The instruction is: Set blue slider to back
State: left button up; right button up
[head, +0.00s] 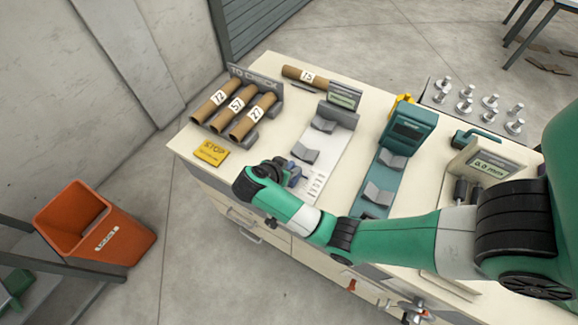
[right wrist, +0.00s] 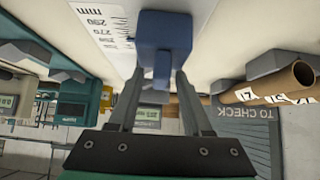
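The blue slider (head: 294,174) sits near the front end of the white measuring scale (head: 322,165) in the head view, partly hidden by my right wrist. In the right wrist view the blue slider (right wrist: 163,32) is large at the top centre, beside the mm scale (right wrist: 105,22), with a narrow tab pointing toward me. My right gripper (right wrist: 160,72) has one finger on each side of that tab. Gaps show between tab and fingers, so it looks open around the slider; the very tips are partly hidden. My left gripper is not in view.
Grey V-blocks (head: 305,153) stand along the scale. A green device (head: 409,128) stands to the right. An orange bin (head: 96,226) is on the floor.

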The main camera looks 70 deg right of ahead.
grip_shut()
dwell(1.2)
